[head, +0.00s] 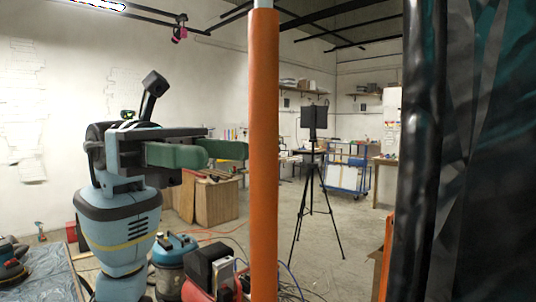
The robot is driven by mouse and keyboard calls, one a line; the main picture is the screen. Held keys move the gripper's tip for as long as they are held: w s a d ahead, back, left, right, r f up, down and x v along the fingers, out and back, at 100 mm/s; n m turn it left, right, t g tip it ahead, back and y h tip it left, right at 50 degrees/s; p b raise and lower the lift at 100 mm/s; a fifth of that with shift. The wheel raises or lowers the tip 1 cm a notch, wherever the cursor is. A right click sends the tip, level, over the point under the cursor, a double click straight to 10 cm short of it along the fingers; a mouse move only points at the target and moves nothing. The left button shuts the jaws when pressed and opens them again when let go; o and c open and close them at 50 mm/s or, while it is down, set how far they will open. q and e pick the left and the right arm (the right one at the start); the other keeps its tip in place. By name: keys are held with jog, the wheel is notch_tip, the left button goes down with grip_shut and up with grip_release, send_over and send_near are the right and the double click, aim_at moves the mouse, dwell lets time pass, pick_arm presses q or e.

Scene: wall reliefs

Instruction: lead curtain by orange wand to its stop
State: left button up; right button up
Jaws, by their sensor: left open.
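The orange wand (263,150) hangs upright just right of the picture's middle, running from a pale rod at the top edge down to the bottom edge. My left gripper (247,151) comes in from the left with its green fingers pointing right, and their tips reach the wand's left edge. The fingers are open. I cannot tell whether the wand lies between them or in front of them. The dark curtain (470,150), with black and teal folds, fills the right side. Its stop and rail cannot be made out. My right gripper is not in view.
A black tripod (313,190) stands in the room behind the wand. A blue cart (345,172) and shelves are farther back. A wooden box (207,200), a blue vacuum (174,250) and a red machine (207,275) stand on the floor at left.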

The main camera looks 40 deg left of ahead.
aim_at(264, 158)
pick_arm(q)
jog(key=d, duration=0.4)
jog(key=d+p, duration=0.1)
jog(key=d, duration=0.1)
jog(key=shift+w+r, duration=0.1)
jog(key=shift+w, duration=0.25)
jog(key=shift+w+d, duration=0.1)
jog(key=shift+d, duration=0.45)
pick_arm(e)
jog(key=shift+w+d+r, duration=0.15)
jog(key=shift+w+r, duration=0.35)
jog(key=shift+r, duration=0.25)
pick_arm(q)
grip_shut()
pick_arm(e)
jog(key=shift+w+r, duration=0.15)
